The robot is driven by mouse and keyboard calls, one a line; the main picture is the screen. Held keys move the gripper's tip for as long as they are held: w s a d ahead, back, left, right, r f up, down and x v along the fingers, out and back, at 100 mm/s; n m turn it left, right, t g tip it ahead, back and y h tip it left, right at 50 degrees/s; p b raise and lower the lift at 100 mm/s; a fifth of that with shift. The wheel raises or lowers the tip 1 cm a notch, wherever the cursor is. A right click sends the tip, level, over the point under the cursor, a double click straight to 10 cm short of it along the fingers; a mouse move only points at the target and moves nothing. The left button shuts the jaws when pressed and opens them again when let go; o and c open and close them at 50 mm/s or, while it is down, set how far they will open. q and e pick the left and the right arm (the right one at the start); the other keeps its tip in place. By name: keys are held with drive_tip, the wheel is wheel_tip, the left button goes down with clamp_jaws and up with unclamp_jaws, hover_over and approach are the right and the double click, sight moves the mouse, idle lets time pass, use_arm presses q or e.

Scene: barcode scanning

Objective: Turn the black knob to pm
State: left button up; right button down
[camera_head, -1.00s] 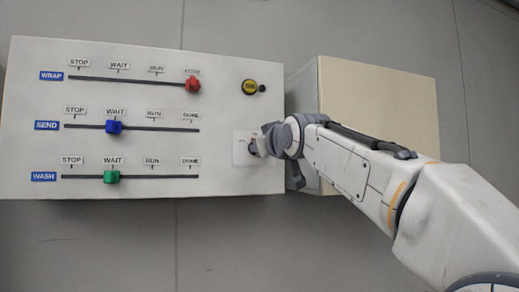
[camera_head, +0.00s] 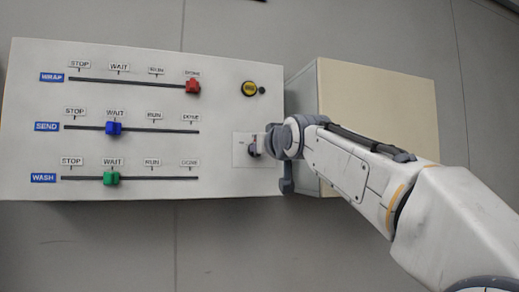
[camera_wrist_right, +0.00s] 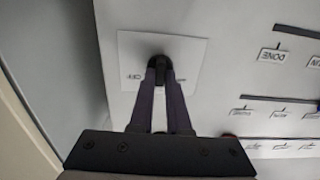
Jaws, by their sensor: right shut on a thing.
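The black knob (camera_wrist_right: 158,64) sits on a white square plate (camera_wrist_right: 188,50) at the right end of the panel. In the right wrist view my right gripper (camera_wrist_right: 160,72) is shut on the knob, with one finger on each side. Small labels flank the knob; one seems to read "off", and the other is mostly hidden by a finger. In the head view the plate (camera_head: 238,160) and knob (camera_head: 253,148) show just left of my right wrist. The knob's exact setting cannot be told. My left gripper is not in view.
The white panel (camera_head: 225,60) carries a red slider (camera_head: 192,87), a blue slider (camera_head: 114,128) and a green slider (camera_head: 111,178) on horizontal tracks. A yellow-and-black button (camera_head: 249,88) is above the knob. A beige-topped box (camera_head: 385,100) stands to the right, under my right arm.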

drive_tip(key=c, duration=0.9)
unclamp_jaws()
drive_tip(key=shift+s, duration=0.1)
drive_tip(key=b+v, duration=0.5)
drive_tip(key=v, duration=0.5)
drive_tip(key=shift+s+d, duration=0.1)
drive_tip(key=shift+s, duration=0.05)
